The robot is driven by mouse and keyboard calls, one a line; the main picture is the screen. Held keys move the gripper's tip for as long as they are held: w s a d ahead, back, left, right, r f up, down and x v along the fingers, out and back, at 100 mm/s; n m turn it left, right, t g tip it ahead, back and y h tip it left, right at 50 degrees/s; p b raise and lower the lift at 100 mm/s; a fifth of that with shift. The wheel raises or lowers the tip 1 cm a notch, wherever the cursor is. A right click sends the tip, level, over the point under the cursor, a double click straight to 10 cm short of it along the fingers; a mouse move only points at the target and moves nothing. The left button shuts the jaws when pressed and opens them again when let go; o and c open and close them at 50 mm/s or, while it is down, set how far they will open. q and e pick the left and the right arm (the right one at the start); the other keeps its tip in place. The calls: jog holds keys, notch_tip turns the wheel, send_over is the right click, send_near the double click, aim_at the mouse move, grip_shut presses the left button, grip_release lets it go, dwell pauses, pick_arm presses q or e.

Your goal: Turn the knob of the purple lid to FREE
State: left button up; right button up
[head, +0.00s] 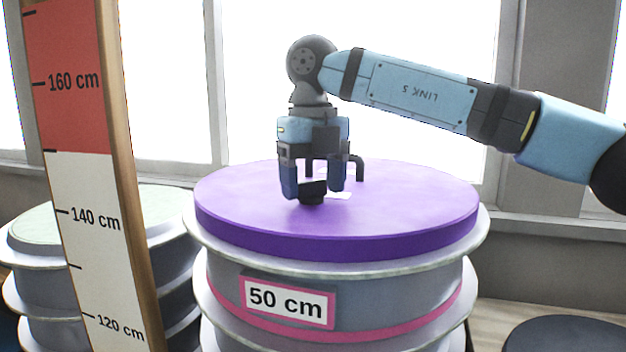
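The purple lid (420,205) lies flat on top of a grey ribbed mould in the middle of the head view. A small black knob (313,192) stands on the lid, partly hidden by my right gripper. My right gripper (314,186) points down over the lid, one finger on each side of the knob. I cannot tell whether the fingers touch it. Small white labels (343,196) lie beside the knob, too small and too covered to read, so the knob's setting is unclear. A dark bent handle (358,166) stands behind the gripper. My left gripper is not in view.
The grey mould (390,297) carries a pink-framed "50 cm" sign (289,302). A tall measuring post (85,190) stands at the left, in front of another mould with a pale green top (155,200). A dark round top (565,335) is at lower right. Windows are behind.

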aim_at(314, 182)
jog(key=c, duration=0.6)
jog(key=shift+n, duration=0.6)
jog(key=shift+c, duration=0.2)
jog(key=o, duration=0.9)
jog(key=shift+o, duration=0.2)
jog(key=shift+r, duration=0.15)
notch_tip(314, 182, up, 14)
jog(key=shift+f, duration=0.2)
